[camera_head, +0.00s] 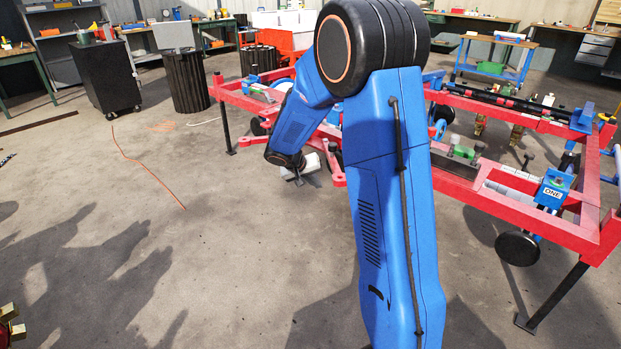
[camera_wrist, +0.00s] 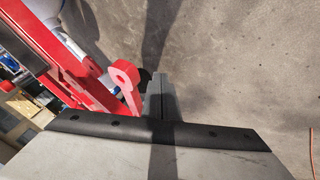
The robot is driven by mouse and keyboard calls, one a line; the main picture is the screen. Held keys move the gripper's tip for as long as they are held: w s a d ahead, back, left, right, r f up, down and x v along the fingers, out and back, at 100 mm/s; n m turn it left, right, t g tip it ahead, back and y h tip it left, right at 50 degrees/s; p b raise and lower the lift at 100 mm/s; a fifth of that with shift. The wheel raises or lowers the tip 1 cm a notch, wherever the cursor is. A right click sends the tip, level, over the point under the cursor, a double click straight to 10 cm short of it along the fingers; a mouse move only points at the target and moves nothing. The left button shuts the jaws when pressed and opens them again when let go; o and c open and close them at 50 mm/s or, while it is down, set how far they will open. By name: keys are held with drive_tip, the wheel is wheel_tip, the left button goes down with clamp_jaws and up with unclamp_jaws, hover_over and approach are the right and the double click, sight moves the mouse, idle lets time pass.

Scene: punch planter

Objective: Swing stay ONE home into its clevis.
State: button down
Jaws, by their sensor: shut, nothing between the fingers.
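A blue part labelled ONE (camera_head: 553,192) sits at the right end of the red frame, in the head view. A black round disc (camera_head: 518,248) hangs below it. I cannot tell whether the label marks the stay or its clevis. My gripper (camera_head: 314,180) is far to the left of that label, low beside the frame's front side. In the wrist view my gripper (camera_wrist: 160,97) is shut and empty. A red arm with a holed round end (camera_wrist: 125,74) lies just left of the fingertips; whether they touch is unclear. My arm hides the frame's middle.
The red frame (camera_head: 560,232) stands on black legs across the right half. A black cabinet (camera_head: 105,78) and a ribbed dark bin (camera_head: 186,82) stand at the back left. An orange cable (camera_head: 148,168) lies on the open floor (camera_head: 230,250) at the left.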

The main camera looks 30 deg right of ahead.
drive_tip(key=shift+s+d+f, duration=0.1)
drive_tip(key=shift+s+d, duration=0.1)
drive_tip(key=shift+d, duration=0.45)
drive_tip(key=shift+s+d, duration=0.25)
drive_tip(key=shift+d, duration=0.45)
drive_tip(key=shift+s+d+f, duration=0.1)
drive_tip(key=shift+s+d, duration=0.1)
drive_tip(key=shift+d, duration=0.45)
drive_tip(key=shift+d, duration=0.15)
